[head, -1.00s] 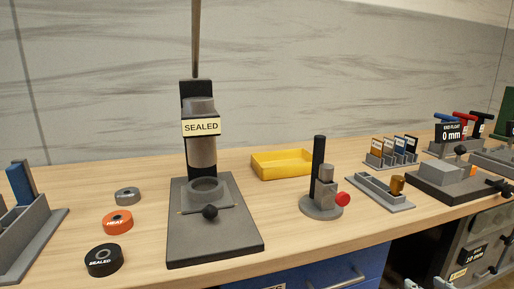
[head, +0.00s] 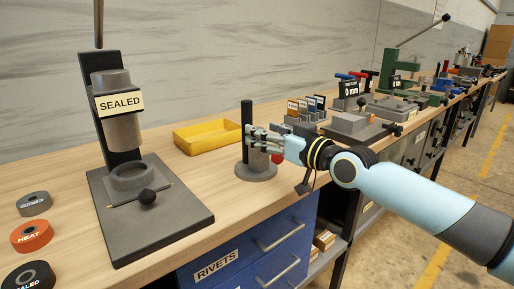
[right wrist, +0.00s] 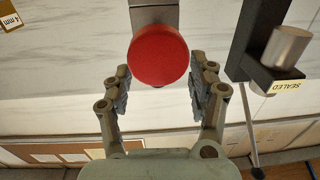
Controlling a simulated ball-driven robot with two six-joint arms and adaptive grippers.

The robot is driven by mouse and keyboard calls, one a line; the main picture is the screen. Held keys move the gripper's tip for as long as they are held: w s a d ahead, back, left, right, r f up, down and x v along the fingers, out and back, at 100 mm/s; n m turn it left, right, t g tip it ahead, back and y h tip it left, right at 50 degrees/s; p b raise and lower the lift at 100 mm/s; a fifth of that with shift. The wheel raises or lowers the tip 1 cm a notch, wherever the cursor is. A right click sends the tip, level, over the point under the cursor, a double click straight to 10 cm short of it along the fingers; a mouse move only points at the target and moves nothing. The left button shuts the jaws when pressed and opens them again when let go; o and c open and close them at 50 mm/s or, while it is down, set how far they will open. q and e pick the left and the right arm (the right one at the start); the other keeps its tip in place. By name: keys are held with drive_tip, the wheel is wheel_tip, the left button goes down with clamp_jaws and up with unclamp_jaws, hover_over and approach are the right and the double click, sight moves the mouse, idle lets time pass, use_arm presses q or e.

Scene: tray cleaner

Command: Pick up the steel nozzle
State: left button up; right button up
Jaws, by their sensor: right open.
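I cannot surely pick out a steel nozzle by name. A small round grey stand (head: 256,172) with a black post (head: 246,118) stands near the bench's front edge. Its red knob (head: 277,158) is partly hidden behind my gripper in the head view. My right gripper (head: 256,141) is at this stand, its fingers beside the post. In the right wrist view the red knob (right wrist: 158,62) lies in the gap between the open fingers of the right gripper (right wrist: 160,88), with a grey block (right wrist: 153,16) behind it. No contact shows there. My left gripper is out of view.
A press marked SEALED (head: 120,102) stands at left, beside several discs, including an orange HEAT disc (head: 31,236). A yellow tray (head: 208,136) lies behind the stand. Racks and fixtures crowd the bench to the right. Drawers (head: 245,255) lie below the front edge.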

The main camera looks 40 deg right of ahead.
drive_tip(key=w, duration=0.3)
drive_tip(key=shift+w+a+f+b, duration=0.1)
drive_tip(key=shift+a+f+b, duration=0.15)
drive_tip(key=shift+b, duration=0.15)
drive_tip(key=shift+r, duration=0.1)
clamp_jaws()
